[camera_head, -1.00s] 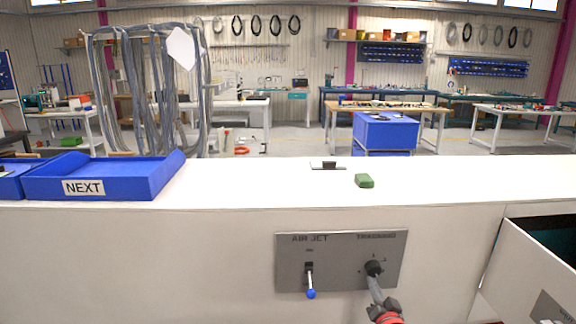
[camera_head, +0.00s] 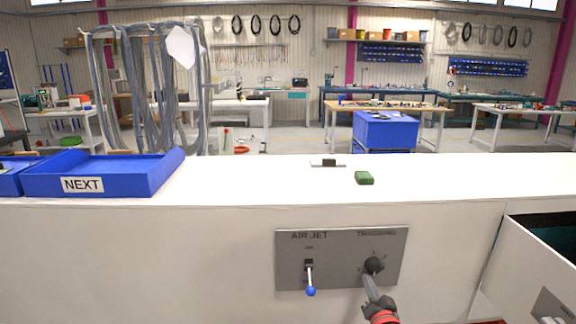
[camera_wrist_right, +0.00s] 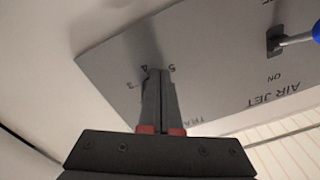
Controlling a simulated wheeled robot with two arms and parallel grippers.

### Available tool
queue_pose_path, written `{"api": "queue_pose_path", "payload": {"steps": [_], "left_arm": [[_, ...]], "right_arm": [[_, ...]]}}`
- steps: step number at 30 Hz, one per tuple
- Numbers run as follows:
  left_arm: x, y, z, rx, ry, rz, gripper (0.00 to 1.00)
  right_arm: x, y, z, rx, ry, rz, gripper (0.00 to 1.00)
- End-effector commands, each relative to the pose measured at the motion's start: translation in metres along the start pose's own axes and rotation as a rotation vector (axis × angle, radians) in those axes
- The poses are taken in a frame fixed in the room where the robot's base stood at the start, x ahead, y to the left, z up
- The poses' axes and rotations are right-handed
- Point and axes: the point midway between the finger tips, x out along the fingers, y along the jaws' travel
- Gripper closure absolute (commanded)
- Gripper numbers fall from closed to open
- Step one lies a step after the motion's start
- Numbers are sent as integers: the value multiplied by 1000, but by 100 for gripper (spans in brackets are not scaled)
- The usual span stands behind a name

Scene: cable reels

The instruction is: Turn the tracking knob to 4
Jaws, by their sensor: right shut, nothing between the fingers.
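The tracking knob (camera_head: 375,264) is a black round knob on the right part of a grey panel (camera_head: 340,273) on the front of the white counter. My right gripper (camera_head: 369,281) is just below the knob, its fingers together with nothing between them. I cannot tell whether the fingertips touch the knob. In the right wrist view the shut fingers (camera_wrist_right: 158,76) point at the panel (camera_wrist_right: 215,70), between the marks 4 and 5, with 3 to the left. The knob is hidden there and its pointer cannot be read. My left gripper is out of view.
The air jet lever (camera_head: 310,278) with a blue tip is on the panel's left. Above, on the counter top (camera_head: 260,180), lie a green block (camera_head: 364,178) and a blue tray marked NEXT (camera_head: 140,182). An open bin (camera_head: 530,265) sticks out at the right.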

Motion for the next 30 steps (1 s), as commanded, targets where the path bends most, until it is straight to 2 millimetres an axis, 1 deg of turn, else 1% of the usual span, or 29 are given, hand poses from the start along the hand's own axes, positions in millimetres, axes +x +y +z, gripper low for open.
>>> {"api": "queue_pose_path", "payload": {"steps": [5,12,15,25,28,30], "left_arm": [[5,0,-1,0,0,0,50],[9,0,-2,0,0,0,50],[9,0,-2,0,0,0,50],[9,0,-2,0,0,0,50],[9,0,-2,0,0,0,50],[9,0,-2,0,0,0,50]], "right_arm": [[-16,1,0,0,-1,2,100],[-48,1,0,0,-1,2,100],[-57,0,1,0,-3,1,100],[-59,0,0,-2,8,-1,100],[-63,1,-5,-19,68,-9,100],[-70,2,-14,-47,154,-22,100]]}}
